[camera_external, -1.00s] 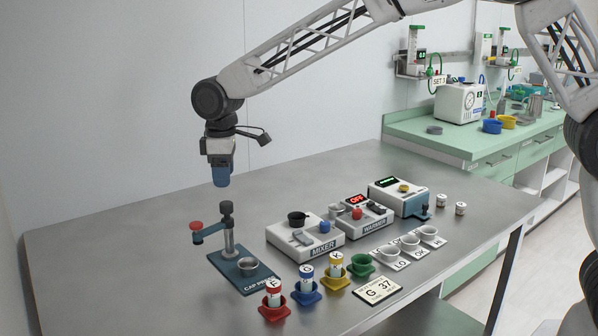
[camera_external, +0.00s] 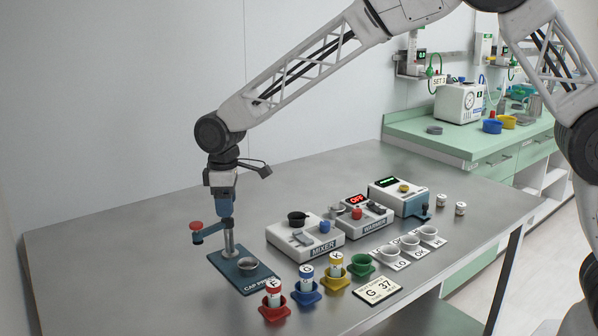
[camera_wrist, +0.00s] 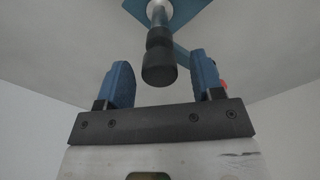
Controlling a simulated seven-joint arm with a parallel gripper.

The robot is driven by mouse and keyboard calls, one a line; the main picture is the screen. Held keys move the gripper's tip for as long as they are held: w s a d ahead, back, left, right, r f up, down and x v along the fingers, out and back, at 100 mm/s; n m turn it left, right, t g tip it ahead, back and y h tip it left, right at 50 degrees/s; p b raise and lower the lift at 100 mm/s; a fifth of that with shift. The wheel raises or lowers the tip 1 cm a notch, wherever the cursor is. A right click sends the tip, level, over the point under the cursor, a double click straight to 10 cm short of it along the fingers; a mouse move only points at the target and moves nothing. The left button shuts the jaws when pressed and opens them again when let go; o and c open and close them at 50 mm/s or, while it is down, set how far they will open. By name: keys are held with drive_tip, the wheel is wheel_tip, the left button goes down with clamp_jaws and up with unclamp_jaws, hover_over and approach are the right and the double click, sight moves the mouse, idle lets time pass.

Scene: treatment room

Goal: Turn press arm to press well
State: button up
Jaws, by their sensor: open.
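The cap press has a dark blue base (camera_external: 226,264), an upright grey post (camera_external: 229,243) and a blue press arm (camera_external: 212,231) with a red knob (camera_external: 196,226) at its left end. The press well (camera_external: 247,264) is a grey cup on the right of the base; the arm points left, away from it. My gripper (camera_external: 226,214) is directly above the post, pointing down. In the wrist view, the post's black top knob (camera_wrist: 158,62) lies between the two open blue fingers, with gaps on both sides. In the outside view the fingers hide the post's top.
The mixer (camera_external: 306,234), the warmer (camera_external: 362,217) and a white device with a green display (camera_external: 399,196) stand to the right. Several coloured cups, with a red one (camera_external: 271,309) nearest, line the front. The table's left part (camera_external: 110,250) is clear.

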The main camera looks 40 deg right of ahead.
drive_tip(key=shift+f, duration=0.1)
drive_tip(key=shift+c, duration=0.4)
clamp_jaws()
